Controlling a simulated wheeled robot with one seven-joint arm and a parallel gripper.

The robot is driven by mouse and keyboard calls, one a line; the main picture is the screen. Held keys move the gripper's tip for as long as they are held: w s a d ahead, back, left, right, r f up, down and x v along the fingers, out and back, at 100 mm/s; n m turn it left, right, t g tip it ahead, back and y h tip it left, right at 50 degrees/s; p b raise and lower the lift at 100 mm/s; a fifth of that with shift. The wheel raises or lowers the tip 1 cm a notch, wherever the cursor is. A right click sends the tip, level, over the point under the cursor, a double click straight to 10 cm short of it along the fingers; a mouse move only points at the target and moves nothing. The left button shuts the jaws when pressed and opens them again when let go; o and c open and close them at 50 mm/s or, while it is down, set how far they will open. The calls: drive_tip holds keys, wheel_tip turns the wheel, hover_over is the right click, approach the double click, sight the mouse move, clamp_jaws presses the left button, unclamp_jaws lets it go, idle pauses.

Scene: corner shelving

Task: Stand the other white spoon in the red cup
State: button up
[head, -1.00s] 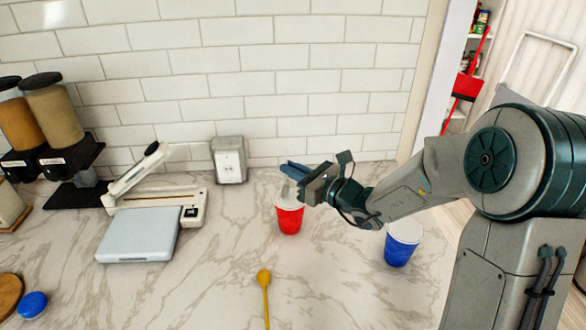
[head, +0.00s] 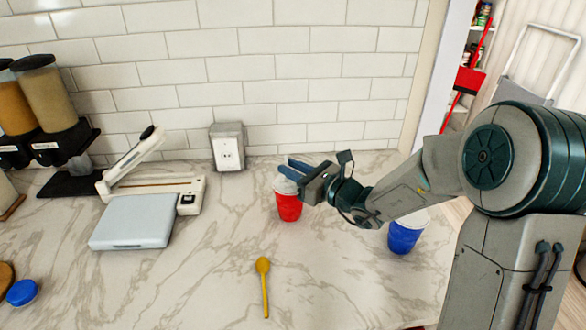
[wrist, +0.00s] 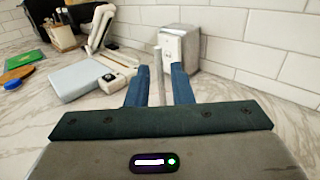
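The red cup (head: 289,206) stands upright on the marble counter, just below my gripper (head: 290,172) in the head view. My gripper's blue fingers reach over the cup's rim. In the wrist view the two fingers (wrist: 160,88) stand apart, with a thin upright pale stick (wrist: 158,70) in the gap between them, likely a white spoon's handle. A strip of gap shows on each side of it. The inside of the cup is mostly hidden, so I cannot tell what stands in it. The cup is out of the wrist view.
A blue cup (head: 405,236) stands to the right, under my forearm. A yellow spoon (head: 263,285) lies in front. A white scale-like device (head: 135,222) is left, with dispensers (head: 50,105) behind.

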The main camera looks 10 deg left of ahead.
drive_tip(key=shift+o, duration=0.6)
drive_tip(key=b+v, duration=0.1)
drive_tip(key=v, duration=1.3)
drive_tip(key=shift+b, duration=0.3)
